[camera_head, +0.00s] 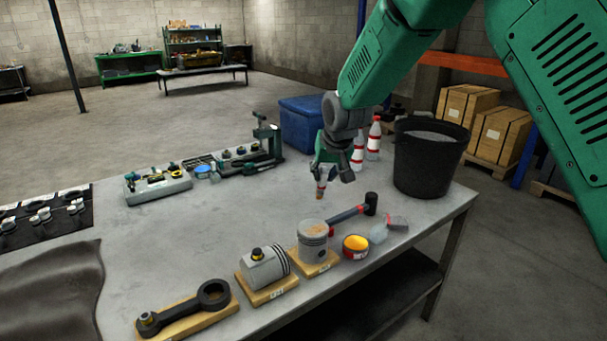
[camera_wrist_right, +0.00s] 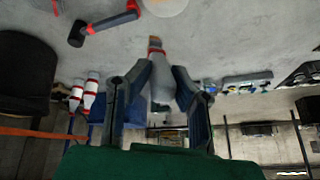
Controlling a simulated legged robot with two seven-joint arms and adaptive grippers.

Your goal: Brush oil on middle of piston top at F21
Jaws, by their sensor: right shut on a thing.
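An upright grey piston (camera_head: 312,246) stands on a wooden block (camera_head: 322,268), its round top facing up with a brownish patch on it. The label on the block is too small to read. My right gripper (camera_head: 328,172) is shut on a small brush (camera_head: 320,190), bristles pointing down, above the table and behind the piston, clear of it. In the right wrist view the brush (camera_wrist_right: 158,68) sits between the fingers, its brown tip at the top; a pale round edge (camera_wrist_right: 165,5) shows beyond it. My left gripper is not in view.
A black bucket (camera_head: 428,158) stands at the right.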

